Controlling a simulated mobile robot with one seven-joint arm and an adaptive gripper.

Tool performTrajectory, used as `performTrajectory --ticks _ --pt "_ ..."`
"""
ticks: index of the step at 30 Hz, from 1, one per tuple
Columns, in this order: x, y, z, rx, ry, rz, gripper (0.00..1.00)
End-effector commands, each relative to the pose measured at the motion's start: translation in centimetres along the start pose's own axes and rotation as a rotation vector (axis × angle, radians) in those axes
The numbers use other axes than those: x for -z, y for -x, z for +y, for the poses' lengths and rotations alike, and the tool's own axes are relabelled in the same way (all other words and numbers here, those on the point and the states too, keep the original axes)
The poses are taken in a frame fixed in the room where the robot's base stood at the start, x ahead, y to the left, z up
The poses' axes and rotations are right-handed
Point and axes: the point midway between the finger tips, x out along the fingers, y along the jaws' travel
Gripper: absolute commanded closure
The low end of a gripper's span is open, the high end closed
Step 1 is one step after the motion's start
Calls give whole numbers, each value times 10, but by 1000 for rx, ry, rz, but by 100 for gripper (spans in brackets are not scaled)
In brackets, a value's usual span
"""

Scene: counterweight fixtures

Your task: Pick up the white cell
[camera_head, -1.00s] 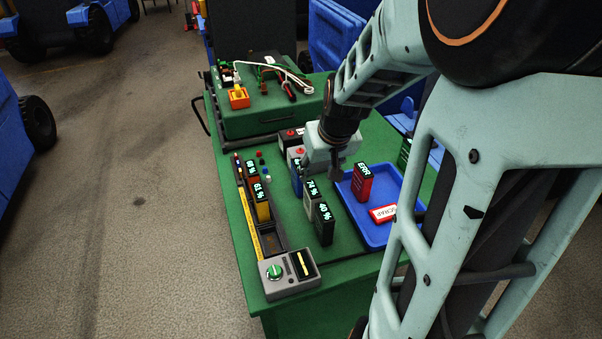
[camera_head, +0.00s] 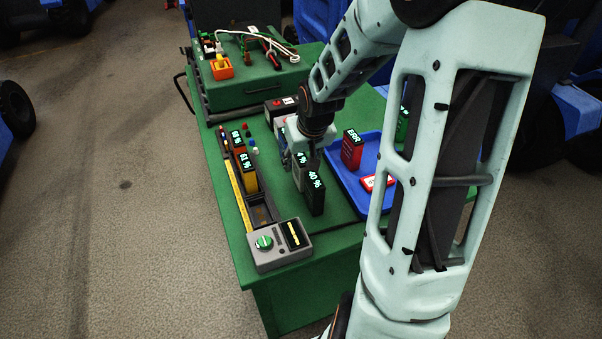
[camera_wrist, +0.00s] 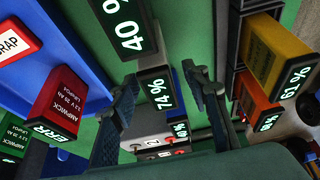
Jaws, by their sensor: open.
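The white cell (camera_head: 297,179) stands upright on the green bench top, behind the black 40 % cell (camera_head: 316,196). Its 74 % display shows in the wrist view (camera_wrist: 158,92), and my gripper partly covers it in the head view. My gripper (camera_wrist: 163,80) is open and empty, pointing down over the white cell. In the wrist view one finger is left of the display and the other right, with gaps; I cannot tell whether the fingertips are below the cell's top.
The black cell stands close in front. A rack on the left holds a yellow cell (camera_head: 249,178) and an orange cell (camera_head: 238,143). A blue tray (camera_head: 345,179) on the right holds a red ERR cell (camera_head: 351,152). A grey tester (camera_head: 279,246) sits at the front edge.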

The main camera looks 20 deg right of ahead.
Motion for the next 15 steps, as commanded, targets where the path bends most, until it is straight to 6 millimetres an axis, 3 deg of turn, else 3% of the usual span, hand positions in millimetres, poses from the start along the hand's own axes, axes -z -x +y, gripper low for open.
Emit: performTrajectory --ticks 7,15 --pt "1 -1 0 -1 0 1 58" --pt "1 -1 0 -1 0 1 88"
